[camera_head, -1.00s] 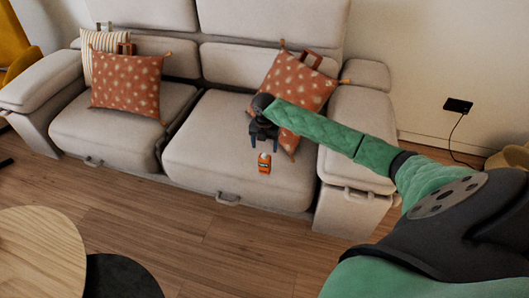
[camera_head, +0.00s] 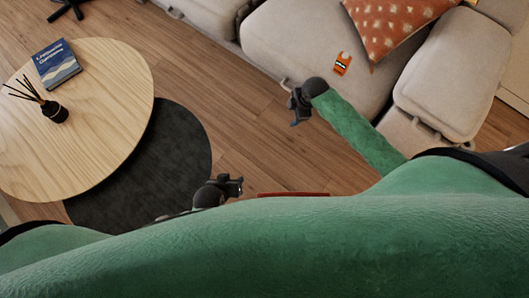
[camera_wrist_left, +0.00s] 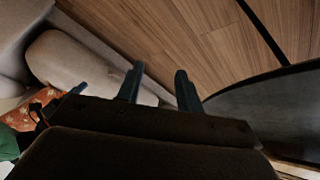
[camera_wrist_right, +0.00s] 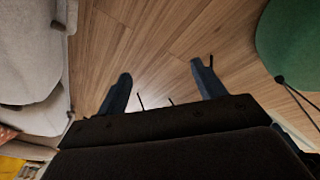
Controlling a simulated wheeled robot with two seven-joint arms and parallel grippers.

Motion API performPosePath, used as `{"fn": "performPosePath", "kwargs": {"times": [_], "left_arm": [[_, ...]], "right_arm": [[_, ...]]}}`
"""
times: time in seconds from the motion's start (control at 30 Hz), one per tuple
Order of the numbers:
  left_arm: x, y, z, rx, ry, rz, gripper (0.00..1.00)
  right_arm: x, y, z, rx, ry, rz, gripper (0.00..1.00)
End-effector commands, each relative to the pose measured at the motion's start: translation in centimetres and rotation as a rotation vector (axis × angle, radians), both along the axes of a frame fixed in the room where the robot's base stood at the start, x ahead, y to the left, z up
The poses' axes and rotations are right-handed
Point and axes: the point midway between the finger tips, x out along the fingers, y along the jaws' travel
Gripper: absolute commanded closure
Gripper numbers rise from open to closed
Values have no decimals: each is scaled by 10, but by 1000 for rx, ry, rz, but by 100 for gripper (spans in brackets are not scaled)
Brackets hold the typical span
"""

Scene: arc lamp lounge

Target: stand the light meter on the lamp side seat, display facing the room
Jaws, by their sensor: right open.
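The light meter (camera_head: 342,63), a small orange device with a dark display band, is on the beige sofa seat (camera_head: 290,45), near its front edge. I cannot tell for sure whether it stands or lies back. My right gripper (camera_head: 296,107) is open and empty, out in front of the seat and apart from the meter. Its spread fingers show over bare floor in the right wrist view (camera_wrist_right: 162,88). My left gripper (camera_head: 238,186) is low over the floor by the dark rug; its fingers are apart with nothing between them in the left wrist view (camera_wrist_left: 157,88). No lamp shows.
An orange patterned cushion (camera_head: 390,25) leans behind the meter. The sofa armrest (camera_head: 455,75) is to the right. A round wooden table (camera_head: 110,130) with a book (camera_head: 56,64) and a reed diffuser (camera_head: 54,111) is at left. Wooden floor (camera_head: 190,75) lies clear between table and sofa.

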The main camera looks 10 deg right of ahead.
Motion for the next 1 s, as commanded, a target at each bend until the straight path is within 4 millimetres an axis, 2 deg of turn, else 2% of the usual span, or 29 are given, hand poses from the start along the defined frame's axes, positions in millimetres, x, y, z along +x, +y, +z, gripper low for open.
{"fn": "performPosePath", "kwargs": {"times": [0.03, 0.2, 0.4, 0.5, 0.6, 0.73, 0.83, 1.0], "left_arm": [[0, 0, 0, 0, 0, 0, 64], [0, 0, 0, 0, 0, 0, 64], [0, 0, 0, 0, -1, 0, 64], [0, 0, 0, 0, -1, 0, 64], [0, 0, 0, 0, -1, 0, 64], [0, 0, 0, 0, -1, 0, 64], [0, 0, 0, 0, -1, 0, 64], [0, 0, 0, 0, -1, 0, 64]], "right_arm": [[-20, 19, -9, 38, 7, -64, 31], [-71, 69, -25, 157, 19, -321, 31], [-130, 114, -31, 300, 52, -640, 31], [-158, 130, -30, 368, 71, -804, 31], [-182, 142, -27, 429, 89, -956, 31], [-204, 149, -22, 485, 104, -1106, 31], [-213, 151, -19, 512, 110, -1175, 31], [-218, 152, -18, 527, 114, -1214, 31]]}}
